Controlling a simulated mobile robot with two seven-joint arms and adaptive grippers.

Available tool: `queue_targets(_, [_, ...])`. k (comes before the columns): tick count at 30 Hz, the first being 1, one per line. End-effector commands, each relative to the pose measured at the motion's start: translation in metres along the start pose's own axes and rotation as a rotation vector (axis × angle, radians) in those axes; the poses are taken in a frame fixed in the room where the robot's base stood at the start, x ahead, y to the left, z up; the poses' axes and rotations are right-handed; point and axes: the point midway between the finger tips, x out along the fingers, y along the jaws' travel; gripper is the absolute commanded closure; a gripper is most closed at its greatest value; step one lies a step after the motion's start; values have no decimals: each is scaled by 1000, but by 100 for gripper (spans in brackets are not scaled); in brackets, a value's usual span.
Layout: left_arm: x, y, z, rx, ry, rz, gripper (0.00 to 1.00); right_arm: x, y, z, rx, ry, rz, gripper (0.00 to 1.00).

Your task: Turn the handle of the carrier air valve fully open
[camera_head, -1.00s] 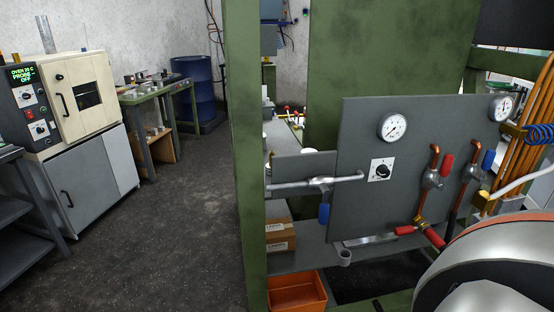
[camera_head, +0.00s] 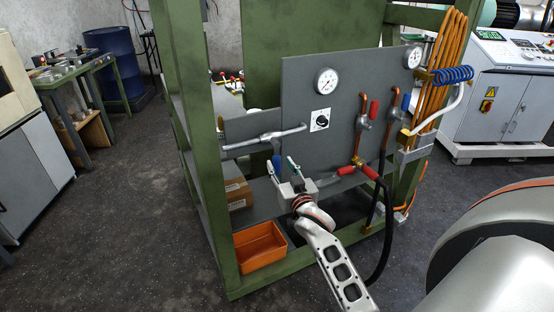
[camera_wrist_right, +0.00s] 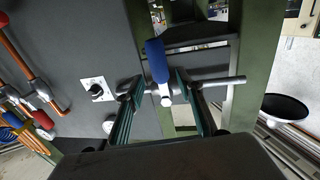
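A valve with a blue handle (camera_head: 277,163) sits on a grey horizontal pipe (camera_head: 283,136) at the left of the grey panel. The handle hangs down, crosswise to the pipe. I see no readable name on it. My right gripper (camera_head: 281,167) is open at this handle, its fingers on either side. In the right wrist view, the blue handle (camera_wrist_right: 157,60) stands crosswise to the pipe (camera_wrist_right: 220,82), between and just beyond the spread fingers of the gripper (camera_wrist_right: 158,83). Contact cannot be told. My left gripper is not in view.
The panel (camera_head: 300,90) carries two gauges, a black knob (camera_head: 321,120) and valves with red and blue handles (camera_head: 374,108) to the right. A black hose (camera_head: 388,235) hangs below. An orange bin (camera_head: 258,247) and a cardboard box (camera_head: 238,193) sit low in the green frame.

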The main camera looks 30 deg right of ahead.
Motion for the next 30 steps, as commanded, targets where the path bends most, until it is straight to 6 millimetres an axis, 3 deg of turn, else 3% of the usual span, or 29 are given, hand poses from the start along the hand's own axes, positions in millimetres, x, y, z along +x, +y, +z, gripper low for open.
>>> queue_targets(3, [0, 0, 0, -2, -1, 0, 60, 19, 0, -1, 1, 1, -1, 63])
queue_targets(9, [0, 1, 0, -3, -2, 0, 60, 38, -1, 0, 0, -1, -2, 63])
queue_targets(19, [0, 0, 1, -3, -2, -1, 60, 41, -1, 1, 0, -2, -2, 63])
queue_targets(24, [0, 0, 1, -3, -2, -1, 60, 41, -1, 1, 0, -2, -2, 100])
queue_targets(30, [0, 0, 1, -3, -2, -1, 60, 42, -1, 1, -2, -1, -2, 100])
